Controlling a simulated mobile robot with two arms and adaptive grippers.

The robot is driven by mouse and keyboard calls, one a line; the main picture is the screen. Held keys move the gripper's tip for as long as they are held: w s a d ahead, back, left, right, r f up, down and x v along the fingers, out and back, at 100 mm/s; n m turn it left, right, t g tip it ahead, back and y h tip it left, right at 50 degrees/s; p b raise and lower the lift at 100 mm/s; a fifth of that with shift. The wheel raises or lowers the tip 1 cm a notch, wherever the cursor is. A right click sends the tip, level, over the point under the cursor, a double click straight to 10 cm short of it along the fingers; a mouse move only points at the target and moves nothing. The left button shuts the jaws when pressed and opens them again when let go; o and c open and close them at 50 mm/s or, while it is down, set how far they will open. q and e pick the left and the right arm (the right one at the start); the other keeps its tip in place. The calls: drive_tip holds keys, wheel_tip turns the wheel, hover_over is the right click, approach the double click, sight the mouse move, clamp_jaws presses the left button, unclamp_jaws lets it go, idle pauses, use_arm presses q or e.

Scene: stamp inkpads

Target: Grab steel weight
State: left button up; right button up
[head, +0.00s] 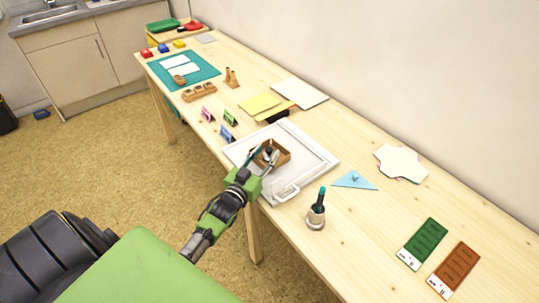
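A small brown wooden box (283,157) sits on a white board with a raised frame (312,160), near the table's front edge. A small dark grey object (268,150) shows at the box, partly hidden by my gripper; it may be the steel weight, but it is too small to be sure. My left gripper (264,158) reaches over the board from the front left, with its fingers at the box's left side. The fingers look apart, but I cannot tell whether they touch the dark object. My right gripper is out of view.
A dark bottle-like tool in a round holder (317,212) stands right of the board. A blue triangle (354,180) and green (423,244) and brown (456,268) trays lie further right. The table's right part has bare room.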

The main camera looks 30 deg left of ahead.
use_arm(q)
drive_tip(key=shift+w, duration=0.3)
clamp_jaws()
drive_tip(key=shift+r, duration=0.15)
